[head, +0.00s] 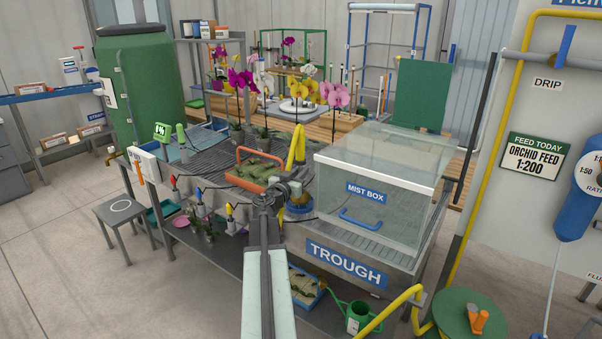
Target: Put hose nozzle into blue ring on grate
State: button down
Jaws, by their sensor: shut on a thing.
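My gripper (281,190) is in the middle of the head view, above the trough's grey grate (213,153). It is shut on the hose nozzle, which is mostly hidden by the jaws and wrist. A thick yellow hose piece (296,147) rises from just behind the jaws. The blue ring (299,211) shows close to the right of my gripper, low by the mist box, partly covered by my gripper. Something yellowish shows inside or above the ring. I cannot tell whether the nozzle is in the ring or only over it.
The clear mist box (385,165) stands close on the right. An orange-handled tray (258,170) with green plants lies just behind my gripper. Potted orchids (237,130) stand farther back. Coloured valves (229,210) line the front left edge. A stool (122,208) stands at left.

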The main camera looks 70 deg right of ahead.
jog(key=shift+f, duration=0.2)
jog(key=shift+f+b, duration=0.25)
jog(key=shift+b, duration=0.05)
dwell(0.3)
jog(key=shift+f+b, duration=0.55)
jog(key=c, duration=1.3)
grip_release()
jog(key=shift+a, duration=0.1)
jog(key=a, duration=0.7)
jog(key=shift+w+a, duration=0.3)
jog(key=shift+w, duration=0.05)
